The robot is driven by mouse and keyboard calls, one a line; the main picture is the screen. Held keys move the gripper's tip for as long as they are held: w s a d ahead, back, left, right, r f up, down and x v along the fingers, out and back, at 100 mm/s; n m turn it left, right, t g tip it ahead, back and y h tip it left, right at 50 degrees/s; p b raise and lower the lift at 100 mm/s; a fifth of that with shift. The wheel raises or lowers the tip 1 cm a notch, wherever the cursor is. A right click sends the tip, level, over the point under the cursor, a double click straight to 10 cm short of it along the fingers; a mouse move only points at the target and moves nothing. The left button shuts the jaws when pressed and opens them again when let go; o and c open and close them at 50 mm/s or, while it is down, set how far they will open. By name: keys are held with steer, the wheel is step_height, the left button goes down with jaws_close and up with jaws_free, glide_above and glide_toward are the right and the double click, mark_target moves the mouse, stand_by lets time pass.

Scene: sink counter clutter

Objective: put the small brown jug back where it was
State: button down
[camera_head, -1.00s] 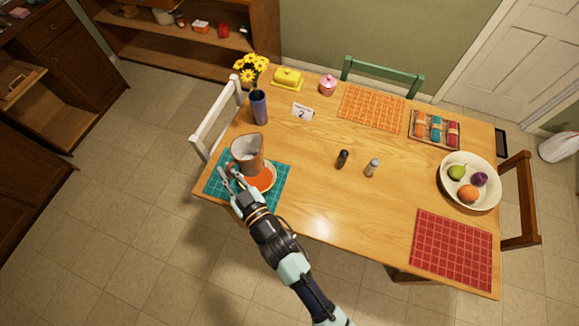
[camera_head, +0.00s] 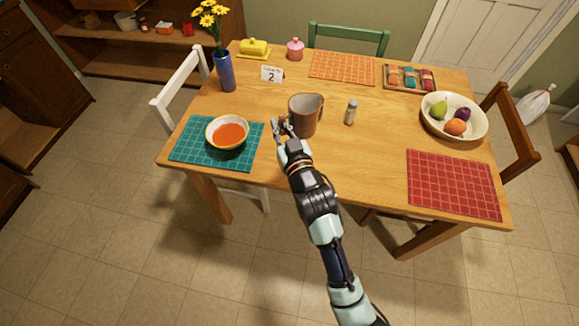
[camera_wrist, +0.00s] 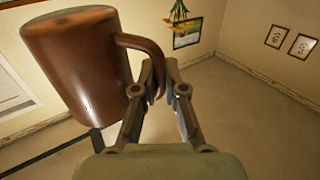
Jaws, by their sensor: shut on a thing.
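The small brown jug (camera_head: 305,117) is in the head view near the middle of the table, left of the grey-topped shaker (camera_head: 351,112). My gripper (camera_head: 282,128) is at the jug's left side. In the wrist view the jug (camera_wrist: 75,65) is large and tilted in the picture, and my gripper (camera_wrist: 165,85) is shut on its handle (camera_wrist: 145,45). The head view does not clearly show whether the jug's base touches the table. A bowl of orange soup (camera_head: 228,133) sits on the teal placemat (camera_head: 185,150) to the left.
A blue vase with yellow flowers (camera_head: 224,72) stands at the back left, beside a number card (camera_head: 271,74). A fruit bowl (camera_head: 476,122) and red placemat (camera_head: 452,184) are on the right. Bare wood lies between the jug and red placemat.

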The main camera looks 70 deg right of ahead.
step_height(320, 180, down, 17)
steer(key=b, duration=0.5)
steer(key=shift+a+r, duration=0.1)
steer(key=shift+a, duration=0.05)
steer(key=shift+r, duration=0.15)
steer(key=c, duration=1.7)
jaws_free()
steer(key=shift+f, duration=0.25)
steer(key=o, duration=0.5)
steer(key=shift+c, duration=0.2)
steer(key=shift+r, duration=0.1)
